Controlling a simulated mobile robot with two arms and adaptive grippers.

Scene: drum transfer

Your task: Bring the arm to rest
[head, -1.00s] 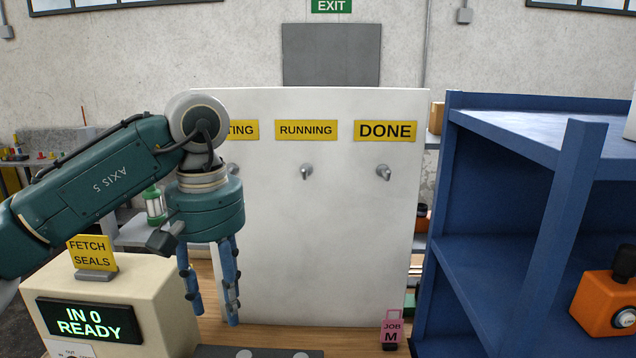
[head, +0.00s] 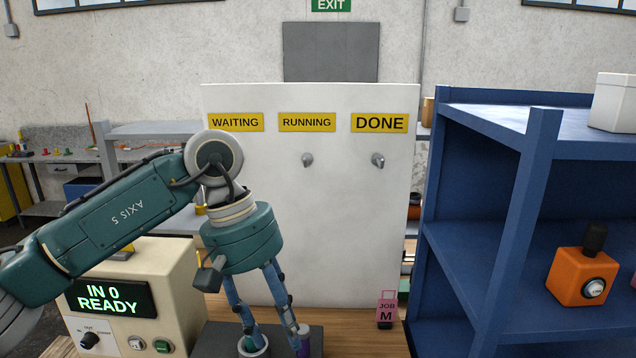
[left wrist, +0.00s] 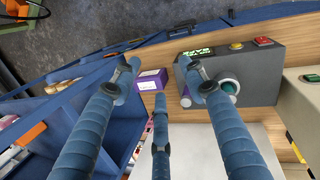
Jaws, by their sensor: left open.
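My left arm comes in from the left in the head view, in front of the white board. My left gripper (head: 275,338) points down, its blue fingers spread and apparently empty, over or in front of a dark grey box (head: 215,340). In the left wrist view the spread fingers (left wrist: 160,75) show beside this grey box (left wrist: 262,75), which has a green display and coloured buttons. A purple piece (head: 304,340) shows at a fingertip; I cannot tell whether they touch. My right gripper is in neither view.
The white board (head: 350,220) carries WAITING, RUNNING and DONE signs above pegs. A pink JOB M tag (head: 386,308) stands at its foot. A blue shelf (head: 545,135) with an orange box (head: 582,277) stands right. A beige READY box (head: 170,275) is at left.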

